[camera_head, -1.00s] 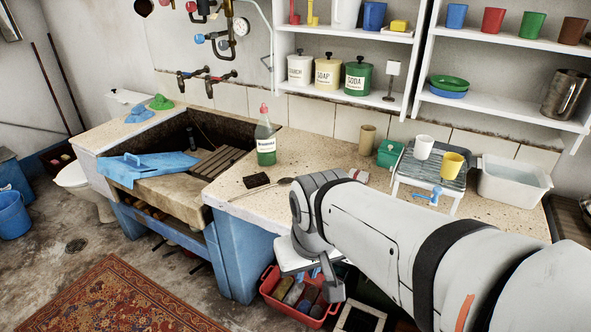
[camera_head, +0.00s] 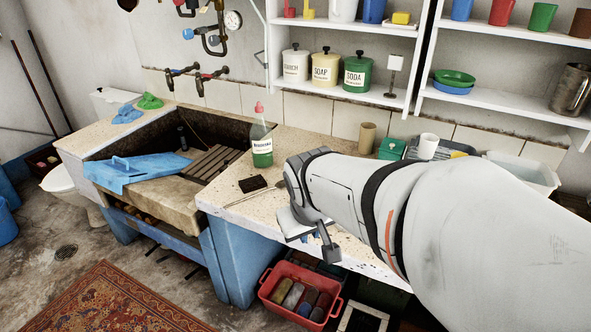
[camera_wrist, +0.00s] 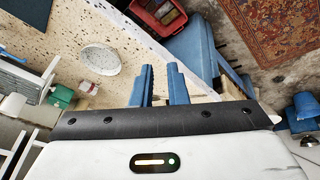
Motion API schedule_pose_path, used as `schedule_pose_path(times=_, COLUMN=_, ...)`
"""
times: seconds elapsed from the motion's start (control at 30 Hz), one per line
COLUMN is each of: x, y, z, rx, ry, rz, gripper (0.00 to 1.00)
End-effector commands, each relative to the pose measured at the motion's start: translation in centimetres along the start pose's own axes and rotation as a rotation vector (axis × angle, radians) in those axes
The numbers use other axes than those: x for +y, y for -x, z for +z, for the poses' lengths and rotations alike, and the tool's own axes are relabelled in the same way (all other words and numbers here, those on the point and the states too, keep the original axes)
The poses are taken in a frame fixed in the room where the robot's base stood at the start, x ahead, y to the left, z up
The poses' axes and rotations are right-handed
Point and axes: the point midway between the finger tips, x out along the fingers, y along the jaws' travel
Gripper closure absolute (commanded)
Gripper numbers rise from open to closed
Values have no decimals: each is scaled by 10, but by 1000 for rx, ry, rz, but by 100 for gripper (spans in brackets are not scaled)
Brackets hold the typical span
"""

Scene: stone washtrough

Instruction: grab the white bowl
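The white bowl (camera_wrist: 100,57) rests on the speckled stone counter (camera_wrist: 88,30) in the wrist view, left of my gripper's fingers. In the head view I cannot make it out; my arm covers that part of the counter. My gripper (camera_wrist: 160,68) shows two blue fingers with a gap between them and nothing held. The fingers are apart from the bowl and point across the counter's front edge. In the head view the gripper is at the counter's front edge, its fingers mostly hidden.
A red crate (camera_head: 300,293) is below the counter edge.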

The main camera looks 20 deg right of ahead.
Motion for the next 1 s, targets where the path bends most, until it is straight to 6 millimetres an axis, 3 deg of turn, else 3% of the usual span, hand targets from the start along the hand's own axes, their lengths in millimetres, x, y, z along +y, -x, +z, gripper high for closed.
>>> schedule_pose_path(times=0.03, x=28, y=-19, z=-14, rx=31, ry=0, rz=67, gripper=86)
schedule_pose_path(times=0.2, x=123, y=-70, z=-65, rx=205, ry=121, rz=256, gripper=86)
schedule_pose_path(times=0.33, x=173, y=-109, z=-82, rx=326, ry=263, rz=281, gripper=86)
schedule_pose_path(times=0.47, x=190, y=-150, z=-74, rx=421, ry=408, rz=171, gripper=86)
schedule_pose_path(times=0.6, x=191, y=-180, z=-49, rx=500, ry=502, rz=16, gripper=86)
schedule_pose_path(times=0.8, x=183, y=-196, z=-23, rx=560, ry=549, rz=-137, gripper=86)
schedule_pose_path(times=1.0, x=175, y=-214, z=-26, rx=569, ry=557, rz=-165, gripper=86)
